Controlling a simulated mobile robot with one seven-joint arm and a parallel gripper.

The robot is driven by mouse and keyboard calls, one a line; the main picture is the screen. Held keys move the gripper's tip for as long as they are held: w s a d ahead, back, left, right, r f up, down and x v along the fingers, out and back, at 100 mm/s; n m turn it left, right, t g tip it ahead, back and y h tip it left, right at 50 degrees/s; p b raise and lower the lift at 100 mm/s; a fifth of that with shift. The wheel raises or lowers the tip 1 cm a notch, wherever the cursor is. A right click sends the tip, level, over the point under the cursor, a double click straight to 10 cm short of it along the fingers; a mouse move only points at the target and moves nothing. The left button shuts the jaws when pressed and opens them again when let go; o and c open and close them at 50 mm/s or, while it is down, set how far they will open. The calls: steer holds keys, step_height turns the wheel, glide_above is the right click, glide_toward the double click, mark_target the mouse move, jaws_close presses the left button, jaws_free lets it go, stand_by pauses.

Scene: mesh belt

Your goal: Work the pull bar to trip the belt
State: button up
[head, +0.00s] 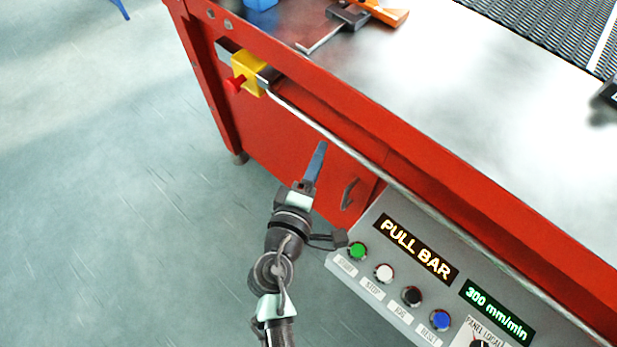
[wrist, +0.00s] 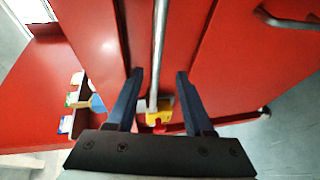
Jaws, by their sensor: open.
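The pull bar (head: 335,139) is a long thin metal rod along the front edge of the red bench, running from a yellow box at the upper left down to the right. It also shows in the wrist view (wrist: 159,45), upright in the picture. My gripper (head: 318,150) is open and empty, just in front of the bar in the head view. In the wrist view my gripper (wrist: 160,73) has one finger on each side of the bar. I cannot tell whether the bar lies between the fingers in depth. No contact shows.
A yellow box (head: 250,73) with a red button (head: 234,85) sits at the bar's left end. A grey control panel (head: 400,290) reading "PULL BAR" stands right of my arm. A cabinet handle (head: 348,194) is close by.

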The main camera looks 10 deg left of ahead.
steer(key=v, duration=0.5)
steer(key=shift+s+a, duration=0.1)
steer(key=shift+s, duration=0.1)
stand_by(0.3)
